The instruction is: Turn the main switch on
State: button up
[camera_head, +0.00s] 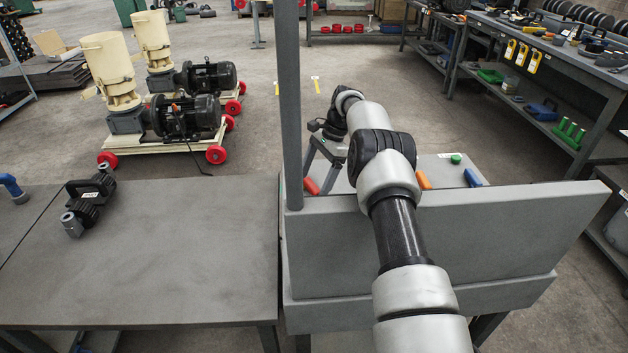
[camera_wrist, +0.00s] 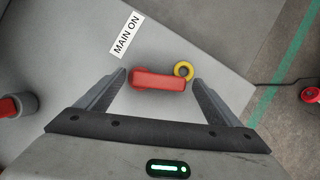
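A red switch handle (camera_wrist: 158,80) sits on a light grey panel in the wrist view, with a yellow ring (camera_wrist: 183,70) at its right end. A white label reading "MAIN ON" (camera_wrist: 126,34) lies above and left of it. My gripper (camera_wrist: 159,77) is open, with one finger beyond each end of the red handle; I cannot tell whether they touch it. In the head view my gripper (camera_head: 319,176) reaches down at the left part of the panel, by a red handle (camera_head: 311,187). My arm hides part of the panel there.
An orange handle (camera_head: 423,180), a blue handle (camera_head: 472,178) and a green button (camera_head: 455,159) are on the panel's right part. A grey post (camera_head: 289,100) stands left of my arm. A dark table (camera_head: 150,260) is at left.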

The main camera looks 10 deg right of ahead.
aim_at(314, 183)
notch_tip(314, 183, up, 10)
jog(key=shift+p, duration=0.45)
jog(key=shift+w, duration=0.1)
